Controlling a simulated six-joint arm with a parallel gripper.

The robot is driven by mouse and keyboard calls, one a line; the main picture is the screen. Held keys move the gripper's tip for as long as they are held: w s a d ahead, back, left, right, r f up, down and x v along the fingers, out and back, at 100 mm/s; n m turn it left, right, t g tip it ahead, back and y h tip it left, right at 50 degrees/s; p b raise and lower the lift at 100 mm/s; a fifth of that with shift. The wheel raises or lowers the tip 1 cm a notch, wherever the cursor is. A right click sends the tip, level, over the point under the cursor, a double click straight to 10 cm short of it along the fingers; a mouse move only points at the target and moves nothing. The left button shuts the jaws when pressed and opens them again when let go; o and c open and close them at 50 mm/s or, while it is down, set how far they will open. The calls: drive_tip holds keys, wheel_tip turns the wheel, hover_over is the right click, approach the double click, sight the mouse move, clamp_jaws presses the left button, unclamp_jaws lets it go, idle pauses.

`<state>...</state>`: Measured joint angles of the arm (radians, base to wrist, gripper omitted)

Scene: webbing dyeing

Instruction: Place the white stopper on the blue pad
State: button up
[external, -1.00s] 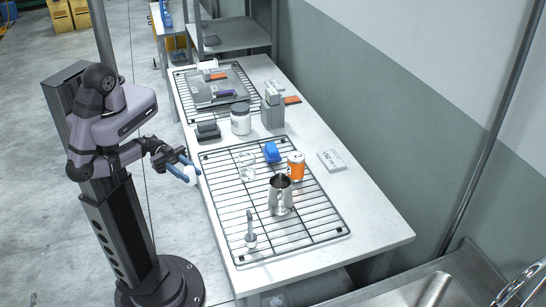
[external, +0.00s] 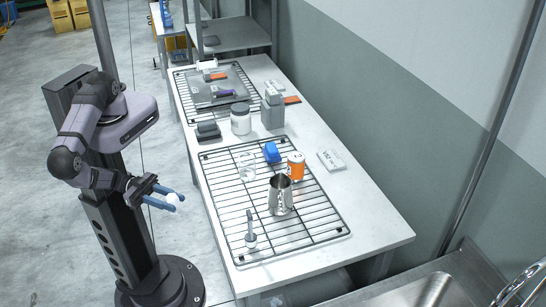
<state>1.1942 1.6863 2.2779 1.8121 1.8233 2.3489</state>
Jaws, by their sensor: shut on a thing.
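A small, rounded white piece, which looks like the white stopper (external: 171,197), sits between the blue fingers of my gripper (external: 176,202). My gripper is shut on it and holds it in the air, left of the table and over the floor. The fingers hide part of it. No other flat blue pad shows. My gripper is well apart from the blue item.
The front wire rack (external: 222,207) also bears a metal pitcher (external: 281,198), the orange jar (external: 296,168), a clear glass (external: 246,166) and an upright thin tool (external: 250,235). The table's right front is bare.

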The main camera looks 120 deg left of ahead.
drive_tip(key=w+a+r+n+g+y+b, duration=0.2)
drive_tip(key=w+a+r+n+y, duration=0.3)
drive_tip(key=w+a+y, duration=0.2)
drive_tip(key=shift+a+y, duration=0.5)
drive_tip(key=shift+y, duration=0.1)
